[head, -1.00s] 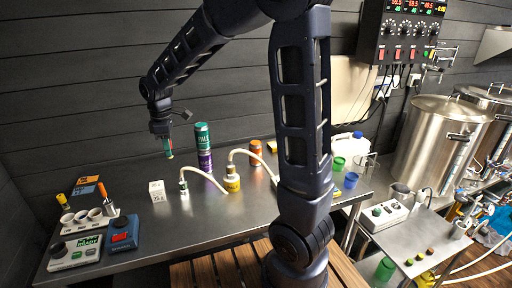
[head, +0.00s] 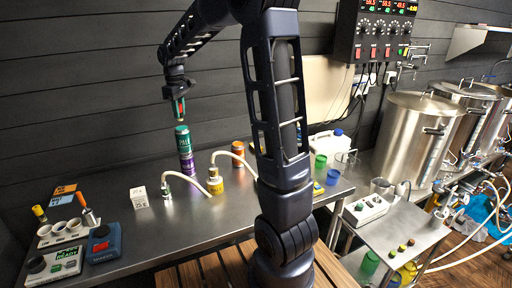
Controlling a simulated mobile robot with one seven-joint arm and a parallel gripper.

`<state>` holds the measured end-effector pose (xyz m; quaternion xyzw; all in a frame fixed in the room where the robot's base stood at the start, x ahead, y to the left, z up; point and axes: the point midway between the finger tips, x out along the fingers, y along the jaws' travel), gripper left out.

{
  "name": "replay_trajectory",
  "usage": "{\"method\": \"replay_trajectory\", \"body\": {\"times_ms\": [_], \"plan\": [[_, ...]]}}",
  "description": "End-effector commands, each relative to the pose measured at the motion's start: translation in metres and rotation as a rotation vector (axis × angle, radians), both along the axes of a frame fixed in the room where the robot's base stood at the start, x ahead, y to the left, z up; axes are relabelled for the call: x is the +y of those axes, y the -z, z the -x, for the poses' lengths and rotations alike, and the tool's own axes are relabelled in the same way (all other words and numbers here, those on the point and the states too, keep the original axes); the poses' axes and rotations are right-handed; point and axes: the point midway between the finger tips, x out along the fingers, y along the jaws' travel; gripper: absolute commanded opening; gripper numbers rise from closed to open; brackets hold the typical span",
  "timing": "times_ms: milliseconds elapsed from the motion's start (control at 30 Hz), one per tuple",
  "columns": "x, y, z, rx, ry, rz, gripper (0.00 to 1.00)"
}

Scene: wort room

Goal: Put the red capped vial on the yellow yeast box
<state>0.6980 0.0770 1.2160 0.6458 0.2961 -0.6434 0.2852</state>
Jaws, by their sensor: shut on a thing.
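My gripper (head: 180,106) is at the upper left in the head view, pointing down. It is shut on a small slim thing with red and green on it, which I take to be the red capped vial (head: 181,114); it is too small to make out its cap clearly. In the picture it hangs just above the green can, apparently clear of the worktop; its depth is hard to tell. I cannot make out the yellow yeast box for certain; my arm covers the part of the worktop where a small yellow thing showed earlier.
A green can (head: 182,139) stands on a purple can (head: 188,163). A yellow-labelled bottle (head: 215,182) with a hose, an orange jar (head: 238,149) and a white card block (head: 139,197) stand nearby.

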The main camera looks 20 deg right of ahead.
Motion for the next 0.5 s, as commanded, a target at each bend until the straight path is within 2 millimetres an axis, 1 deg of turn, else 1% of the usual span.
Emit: {"method": "replay_trajectory", "body": {"times_ms": [33,167,200,267,300,367,400,467,500], "plan": [[-0.02,0.001,-0.014,0.002,0.062,0.0,0.02],[-0.07,0.0,-0.043,0.003,0.219,-0.001,0.02],[-0.085,0.0,-0.051,0.003,0.266,0.0,0.02],[-0.109,0.0,-0.062,0.004,0.336,0.0,0.02],[-0.125,0.001,-0.068,0.005,0.382,0.0,0.02],[-0.15,0.001,-0.078,0.004,0.451,0.001,0.02],[-0.168,0.002,-0.083,0.005,0.498,0.001,0.02],[-0.193,0.002,-0.091,0.004,0.566,0.002,0.02],[-0.21,0.002,-0.095,0.004,0.61,0.004,0.02]]}}
